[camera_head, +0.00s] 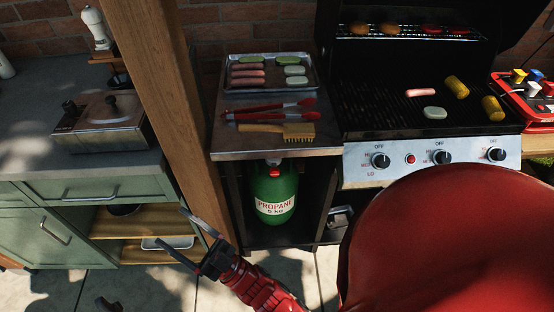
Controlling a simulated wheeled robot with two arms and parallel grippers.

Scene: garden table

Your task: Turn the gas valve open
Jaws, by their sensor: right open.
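A green propane tank (275,196) stands upright on the low shelf under the side table of the grill. Its label reads PROPANE 5 kg. The gas valve (273,161) is at its top, small and in shade just under the tabletop; I cannot tell its setting. My right gripper (172,227) is open and empty, its fingers pointing up and left. It is in front of the wooden post and lower left of the tank, apart from the tank and valve. My left gripper is not in view.
The wooden post (155,80) stands left of the tank. A metal side table (235,142) above it bears a food tray (313,80), red tongs (270,110) and a brush (290,132). The grill's knob panel (350,176) is right. Green cabinets (110,190) are left.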

